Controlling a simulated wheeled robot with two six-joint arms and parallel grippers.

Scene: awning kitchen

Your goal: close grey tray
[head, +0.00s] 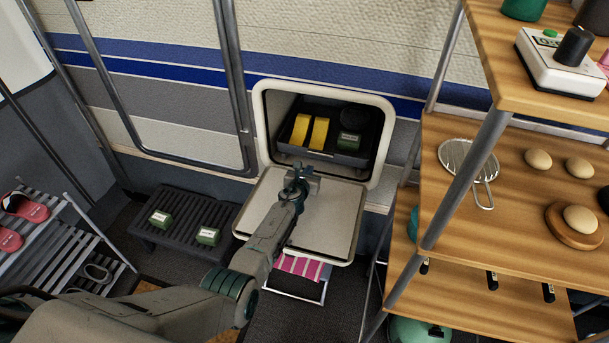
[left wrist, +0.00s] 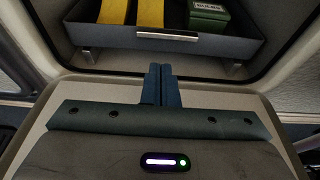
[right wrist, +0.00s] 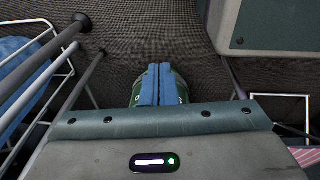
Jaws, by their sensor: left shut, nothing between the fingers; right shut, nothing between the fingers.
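The grey tray (head: 322,156) is in the wall compartment behind the open hatch. It holds two yellow packs (head: 310,131), a green box (head: 349,140) and a dark round thing. Its front wall, with a pale label or handle, faces me in the left wrist view (left wrist: 110,38). My left gripper (head: 299,174) is shut and empty, above the lowered hatch door and in front of the tray. In the left wrist view its fingertips (left wrist: 161,68) are just below the tray's front; contact cannot be told. My right gripper (right wrist: 157,72) is shut and empty, low over carpet.
The lowered hatch door (head: 335,205) forms a flat shelf, with a pink striped stool (head: 298,266) beneath. A black slatted bench (head: 185,222) with two green boxes stands left. Wooden shelves (head: 520,190) crowd the right. A green round thing (right wrist: 174,88) lies under my right fingertips.

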